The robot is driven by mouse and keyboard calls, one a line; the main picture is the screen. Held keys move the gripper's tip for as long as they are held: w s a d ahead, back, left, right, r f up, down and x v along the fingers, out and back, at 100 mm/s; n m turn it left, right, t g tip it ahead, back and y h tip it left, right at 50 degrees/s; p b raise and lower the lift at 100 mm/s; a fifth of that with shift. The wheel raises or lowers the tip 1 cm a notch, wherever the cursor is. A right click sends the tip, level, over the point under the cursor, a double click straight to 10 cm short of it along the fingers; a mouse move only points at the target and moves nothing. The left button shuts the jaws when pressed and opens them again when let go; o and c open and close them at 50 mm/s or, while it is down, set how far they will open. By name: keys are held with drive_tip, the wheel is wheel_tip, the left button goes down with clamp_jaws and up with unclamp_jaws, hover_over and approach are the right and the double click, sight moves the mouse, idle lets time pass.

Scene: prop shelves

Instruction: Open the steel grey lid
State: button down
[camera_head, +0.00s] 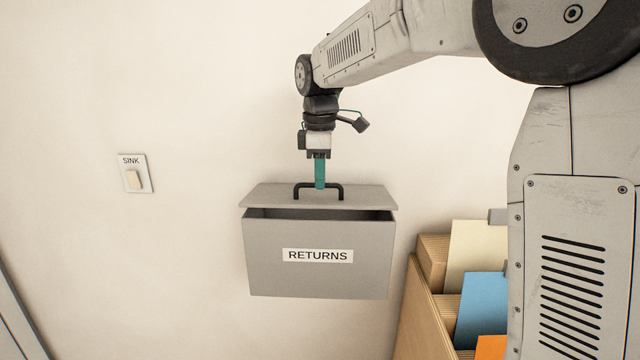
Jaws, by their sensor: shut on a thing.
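The steel grey lid (270,196) sits over a grey box (265,270) labelled RETURNS on the wall. The lid is slightly raised, with a dark gap under its front edge. A black handle (339,192) stands on top of the lid. My gripper (320,186) comes down from above with teal fingers and is shut on the handle at its middle. The inside of the box shows only as a dark strip.
A switch plate (134,173) labelled SINK is on the wall to the left. A tan container (425,325) with cream, blue and orange folders or cards stands at the lower right.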

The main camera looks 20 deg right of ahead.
drive_tip(key=w+r, duration=0.1)
drive_tip(key=w+d+r+g, duration=0.1)
drive_tip(key=r, duration=0.1)
drive_tip(key=shift+r, duration=0.1)
drive_tip(key=w+d+r, duration=0.2)
drive_tip(key=w+r, duration=0.2)
drive_tip(key=w, duration=0.3)
drive_tip(key=shift+d, duration=0.35)
drive_tip(key=shift+f, duration=0.1)
drive_tip(key=c, duration=1.5)
unclamp_jaws()
drive_tip(key=shift+d, duration=0.1)
drive_tip(key=shift+r, duration=0.25)
wheel_tip(320, 180, up, 5)
hover_over(321, 196)
drive_tip(key=s+d, duration=0.2)
drive_tip(key=s, duration=0.7)
drive_tip(key=shift+f, duration=0.15)
